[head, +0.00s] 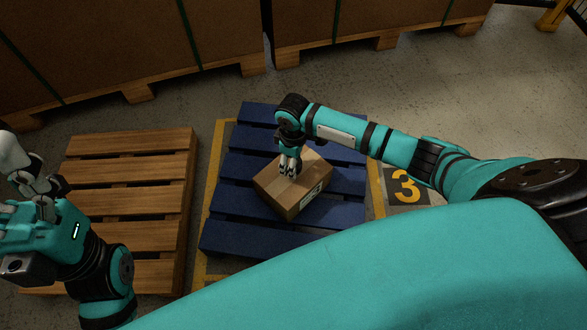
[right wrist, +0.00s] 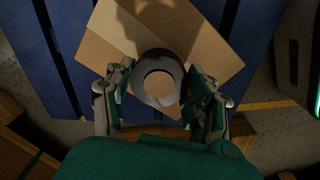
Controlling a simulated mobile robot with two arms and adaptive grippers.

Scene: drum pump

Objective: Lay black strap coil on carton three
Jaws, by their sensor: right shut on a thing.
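A brown cardboard carton (head: 309,192) with a label on its side sits turned on the blue pallet (head: 236,186). It also shows in the right wrist view (right wrist: 205,52). My right gripper (head: 289,172) points down over the carton's top. In the right wrist view its fingers (right wrist: 160,76) are shut on the dark ring-shaped strap coil (right wrist: 158,59), one on each side. The coil is over the carton's top; I cannot tell whether they touch. In the head view the coil is hidden. My left gripper (head: 34,176) is at the far left, its jaw opening unclear.
An empty wooden pallet (head: 128,176) stands left of the blue one. A floor plate marked 3 (head: 405,188) lies to the right, inside yellow lines. Large strapped brown boxes (head: 100,45) on pallets stand along the back. Grey floor is clear between.

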